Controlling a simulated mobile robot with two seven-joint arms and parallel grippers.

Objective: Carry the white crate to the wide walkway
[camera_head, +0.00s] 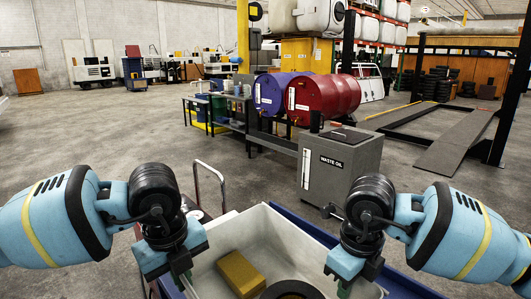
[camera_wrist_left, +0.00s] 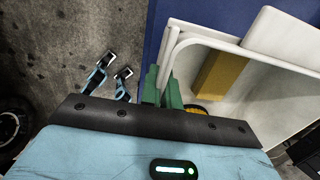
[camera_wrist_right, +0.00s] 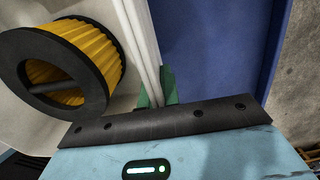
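The white crate (camera_head: 283,232) is in front of me at the bottom of the head view, over a blue surface (camera_head: 300,221). Inside it are a yellow-brown block (camera_head: 240,273) and a dark round filter (camera_head: 290,290); the right wrist view shows the filter's yellow pleats (camera_wrist_right: 101,48). My left gripper (camera_head: 180,270) is at the crate's left wall, its green fingers on both sides of the rim in the left wrist view (camera_wrist_left: 163,90). My right gripper (camera_head: 345,287) is at the right wall, its fingers likewise around the rim (camera_wrist_right: 157,94). The crate's near side is hidden.
A grey waste oil bin (camera_head: 340,165) stands just beyond the crate. Behind it are red (camera_head: 322,97) and blue (camera_head: 272,92) drums and a low dark bench (camera_head: 218,112). Ramps (camera_head: 455,140) lie at the right. Open concrete floor (camera_head: 100,130) is at the left.

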